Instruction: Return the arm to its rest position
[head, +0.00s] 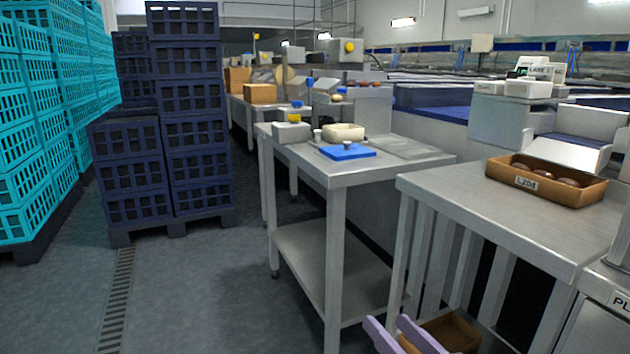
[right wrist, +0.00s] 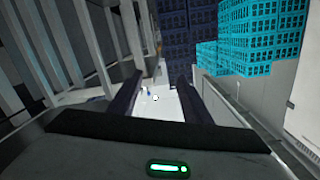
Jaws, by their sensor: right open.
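My right gripper (head: 402,336) shows at the bottom edge of the head view as two lavender fingers, low beside the front of the near steel table (head: 440,205). In the right wrist view the two fingers of the right gripper (right wrist: 157,84) stand apart with nothing between them. Its jaws are open and empty. Most of the right arm is hidden below the head view. My left gripper is in neither view.
A brown tray (head: 590,192) labelled L204 holds several dark dates. An orange-brown box (head: 455,333) sits low beside the right gripper. A second steel table (head: 350,178) carries a blue board (head: 347,151). Dark crates (head: 195,140) and teal crates (head: 20,140) stand left. Floor between is clear.

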